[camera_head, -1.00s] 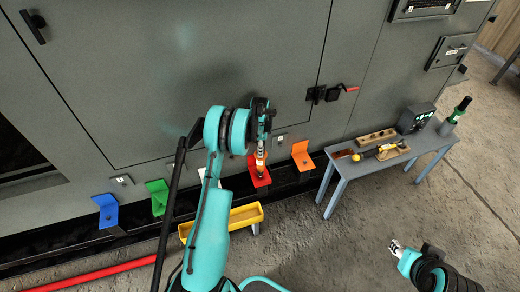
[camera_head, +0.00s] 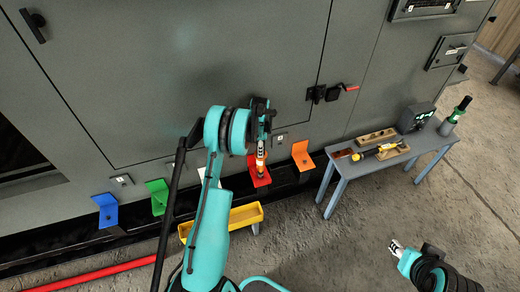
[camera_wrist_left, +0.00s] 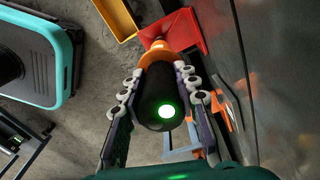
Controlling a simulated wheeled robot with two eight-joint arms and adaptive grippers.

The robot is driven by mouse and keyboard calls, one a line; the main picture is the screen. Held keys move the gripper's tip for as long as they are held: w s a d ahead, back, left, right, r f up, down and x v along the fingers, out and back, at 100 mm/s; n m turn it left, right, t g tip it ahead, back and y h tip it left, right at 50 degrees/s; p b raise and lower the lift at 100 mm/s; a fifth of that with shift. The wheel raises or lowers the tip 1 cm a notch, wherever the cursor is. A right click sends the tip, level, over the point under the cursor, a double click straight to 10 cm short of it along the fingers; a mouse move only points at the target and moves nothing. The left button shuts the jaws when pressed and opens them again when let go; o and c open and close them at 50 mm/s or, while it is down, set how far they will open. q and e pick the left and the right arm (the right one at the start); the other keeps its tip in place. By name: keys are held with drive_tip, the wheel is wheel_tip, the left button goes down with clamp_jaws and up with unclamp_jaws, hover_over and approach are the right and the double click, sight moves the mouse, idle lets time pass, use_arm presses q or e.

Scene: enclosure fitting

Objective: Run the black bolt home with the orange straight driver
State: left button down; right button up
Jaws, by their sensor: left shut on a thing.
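My left gripper (camera_head: 261,135) is shut on the orange straight driver (camera_head: 260,161), which points down over the red bracket (camera_head: 258,181) on the cabinet's lower edge. In the left wrist view the fingers (camera_wrist_left: 160,82) close around the driver's black body (camera_wrist_left: 160,100), which has a lit green light on its end. Its orange collar (camera_wrist_left: 157,54) is beyond the fingers, towards the red bracket (camera_wrist_left: 188,31). The black bolt is not distinguishable; the driver may cover it. My right gripper (camera_head: 397,247) is at the lower right, over the floor, away from the driver.
Blue (camera_head: 106,211), green (camera_head: 157,196) and orange (camera_head: 302,156) brackets line the cabinet (camera_head: 180,80). A yellow bin (camera_head: 247,214) stands below. A blue-grey bench (camera_head: 350,170) at right holds a yellow-handled tool (camera_head: 388,148) and trays. A red bar (camera_head: 100,273) lies at lower left.

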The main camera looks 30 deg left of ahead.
use_arm(q)
drive_tip(key=shift+r, duration=0.1)
drive_tip(key=shift+r, duration=0.2)
drive_tip(key=shift+r+p, duration=1.65)
drive_tip(key=shift+r, duration=1.05)
